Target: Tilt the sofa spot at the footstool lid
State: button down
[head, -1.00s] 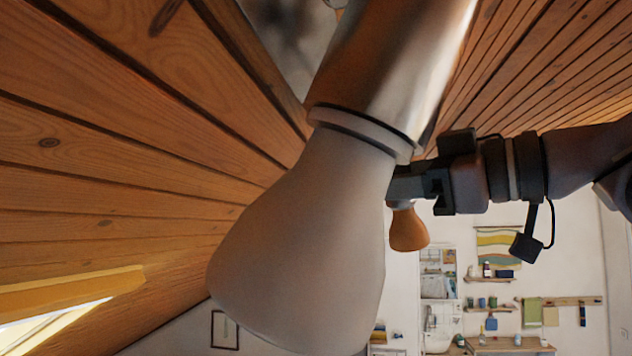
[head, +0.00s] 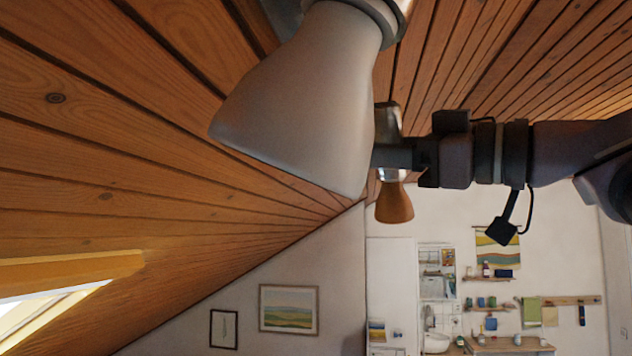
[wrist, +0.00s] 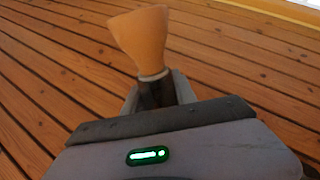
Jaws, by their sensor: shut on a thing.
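A small spot lamp with an orange-brown shade (head: 394,204) hangs below the sloping ceiling in the head view, its shade pointing down. My gripper (head: 388,155) reaches in from the right at the lamp's neck. In the wrist view the lamp's shade (wrist: 142,40) flares up and away, with a pale ring at its base. My gripper's fingers (wrist: 156,97) are shut on the dark neck below that ring. A second, much nearer spot with a pale grey shade (head: 300,100) partly hides the fingertips. I cannot tell which spot is the sofa spot. The footstool lid is not in view.
Sloping wooden plank ceilings (head: 120,130) close in left and right. A bright skylight (head: 60,285) is at the lower left. The far wall holds a framed picture (head: 289,309) and shelves (head: 490,307). Open room lies below the arm.

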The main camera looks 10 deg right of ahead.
jog(key=shift+w+a+f+t+y+b, duration=0.1)
jog(key=shift+w+a+t+y+b, duration=0.15)
jog(key=shift+y+b, duration=0.45)
jog(key=shift+d, duration=0.1)
jog(key=c, duration=1)
grip_release()
jog(key=shift+s, duration=0.1)
jog(key=b+v, duration=0.5)
jog(key=v, duration=1.2)
jog(key=shift+s+b, duration=0.35)
jog(key=shift+b, duration=0.05)
